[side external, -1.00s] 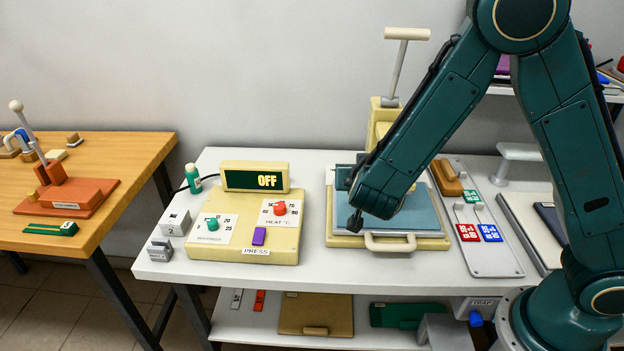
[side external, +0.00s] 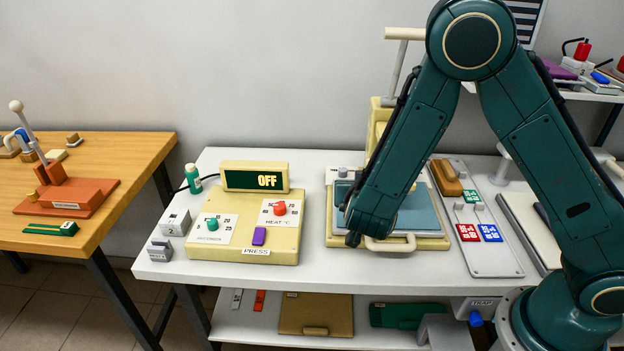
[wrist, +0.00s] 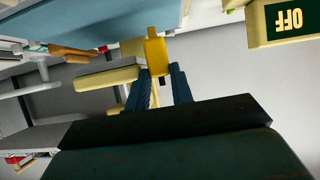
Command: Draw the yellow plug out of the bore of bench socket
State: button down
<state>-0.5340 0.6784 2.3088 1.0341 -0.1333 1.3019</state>
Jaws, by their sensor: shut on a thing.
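The yellow plug (wrist: 155,56) shows in the wrist view, upright in that picture, with a narrower end at the top. My gripper (wrist: 159,71) is shut on it, with one blue finger on each side. The plug is not visible in the side view, where my forearm and wrist (side external: 372,212) stand in front of the press. I cannot make out the bench socket or its bore for certain in either view, so I cannot tell whether the plug's end is inside it.
A cream control box (side external: 243,229) with an OFF display (side external: 255,179) stands left of my wrist. The press with its blue pad (side external: 413,210) lies behind and right of my wrist. A grey tray (side external: 484,240) with coloured tags is further right. Small grey blocks (side external: 174,222) sit at the left.

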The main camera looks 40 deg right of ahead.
jog(key=shift+f, duration=1.35)
jog(key=shift+f, duration=0.6)
jog(key=c, duration=0.5)
grip_release()
jog(key=shift+s+a+r, duration=0.1)
dwell(0.5)
jog(key=shift+s+a+r, duration=0.5)
jog(key=shift+r, duration=0.2)
jog(key=shift+s+a+r, duration=0.45)
jog(key=shift+r, duration=0.25)
jog(key=shift+s+a+r, duration=0.5)
jog(key=shift+r, duration=0.2)
jog(key=shift+a, duration=0.1)
jog(key=v, duration=1.3)
jog(key=shift+s+r, duration=0.2)
jog(key=shift+s, duration=0.15)
